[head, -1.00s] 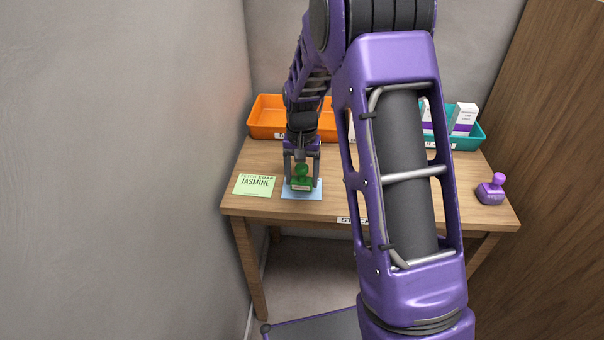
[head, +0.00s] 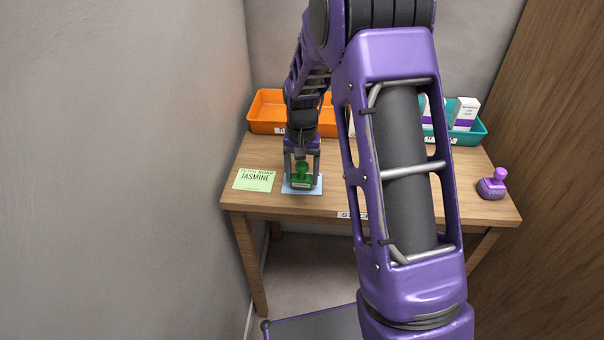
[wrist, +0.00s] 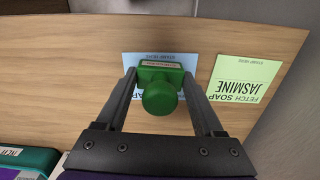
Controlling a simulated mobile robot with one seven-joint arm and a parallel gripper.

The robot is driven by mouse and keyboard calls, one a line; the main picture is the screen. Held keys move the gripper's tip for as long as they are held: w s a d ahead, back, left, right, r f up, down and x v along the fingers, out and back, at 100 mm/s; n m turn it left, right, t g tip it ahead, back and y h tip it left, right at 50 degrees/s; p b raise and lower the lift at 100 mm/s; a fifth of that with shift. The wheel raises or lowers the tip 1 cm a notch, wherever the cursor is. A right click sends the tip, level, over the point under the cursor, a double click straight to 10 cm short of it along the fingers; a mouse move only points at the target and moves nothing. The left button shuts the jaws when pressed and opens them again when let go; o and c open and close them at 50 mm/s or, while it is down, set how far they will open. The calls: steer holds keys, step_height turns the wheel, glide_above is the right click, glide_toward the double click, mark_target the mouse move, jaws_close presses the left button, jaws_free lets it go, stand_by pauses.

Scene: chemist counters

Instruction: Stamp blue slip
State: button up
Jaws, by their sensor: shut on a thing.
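The blue slip (head: 288,190) lies flat on the wooden table, and its edge also shows in the wrist view (wrist: 184,60). My gripper (head: 302,178) is shut on a green stamp (head: 301,175), which is upright over the blue slip. In the wrist view the stamp's round knob (wrist: 160,98) is between the two fingers. The stamp's base covers much of the slip and seems to be on or very near it; I cannot tell whether they touch.
A green slip (head: 254,180) reading "FETCH SOAP JASMINE" lies left of the blue slip. A purple stamp (head: 492,184) stands at the table's right. An orange tray (head: 262,125) and a teal tray (head: 470,138) with white boxes stand at the back. A wall is close on the left.

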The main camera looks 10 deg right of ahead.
mark_target(303, 163)
steer(key=shift+f, duration=0.55)
stand_by(1.1)
steer(key=shift+s, duration=0.1)
steer(key=shift+r+p, duration=2.25)
steer(key=shift+r, duration=1.35)
steer(key=shift+d, duration=0.1)
